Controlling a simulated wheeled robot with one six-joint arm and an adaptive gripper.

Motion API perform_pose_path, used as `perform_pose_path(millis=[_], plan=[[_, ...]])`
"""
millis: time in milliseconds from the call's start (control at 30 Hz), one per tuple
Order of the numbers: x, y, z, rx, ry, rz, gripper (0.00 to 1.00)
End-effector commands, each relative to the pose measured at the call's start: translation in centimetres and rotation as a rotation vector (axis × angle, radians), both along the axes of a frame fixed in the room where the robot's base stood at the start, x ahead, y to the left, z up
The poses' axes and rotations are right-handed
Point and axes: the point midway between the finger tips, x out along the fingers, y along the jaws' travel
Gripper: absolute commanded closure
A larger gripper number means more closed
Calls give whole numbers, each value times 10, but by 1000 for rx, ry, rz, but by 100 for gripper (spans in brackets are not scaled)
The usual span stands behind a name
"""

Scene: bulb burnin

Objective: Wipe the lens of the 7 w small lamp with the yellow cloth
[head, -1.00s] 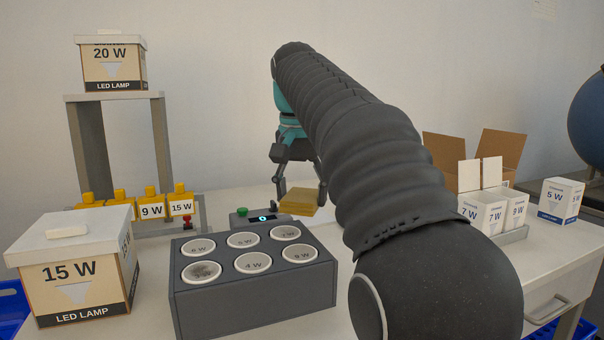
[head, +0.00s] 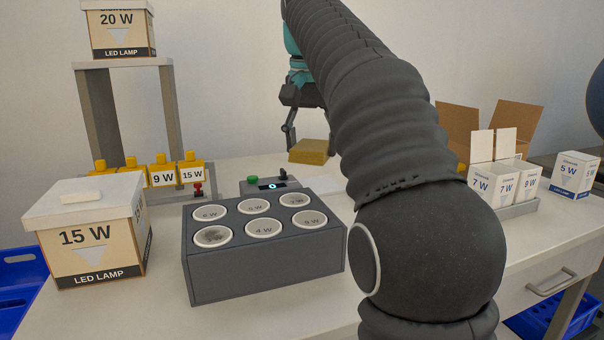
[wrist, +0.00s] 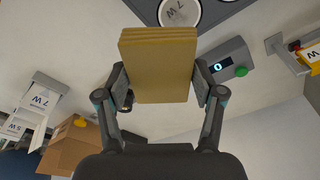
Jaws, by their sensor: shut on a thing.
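The yellow cloth (head: 308,152) is a flat, folded pad held in my gripper (head: 310,138), behind the lamp block. In the wrist view the cloth (wrist: 158,68) sits between both fingers of my gripper (wrist: 160,88), which press its sides. The dark grey block (head: 265,275) holds several round lamps, lens up. The 7 W small lamp (head: 293,199) appears to be the back right one; its label is hard to read there. In the wrist view the 7 W lamp (wrist: 178,12) is partly cut off, beyond the cloth and apart from it. The right finger is mostly hidden in the head view.
A small device with a green button and display (head: 272,186) stands behind the block. The 15 W box (head: 92,245) is at left; the 20 W box (head: 122,32) is on a stand. White lamp boxes (head: 492,186) stand at right. A front-left lamp (head: 212,237) has a dark smudge.

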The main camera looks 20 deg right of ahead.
Motion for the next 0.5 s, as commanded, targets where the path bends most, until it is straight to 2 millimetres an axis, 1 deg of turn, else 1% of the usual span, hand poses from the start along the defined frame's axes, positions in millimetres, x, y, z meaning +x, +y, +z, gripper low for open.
perform_pose_path(millis=[200, 367, 500], plan=[[2, 21, 0, 0, 0, 14, 65], [3, 23, -5, -1, 2, 16, 65], [3, 24, -15, 0, 1, 19, 65]])
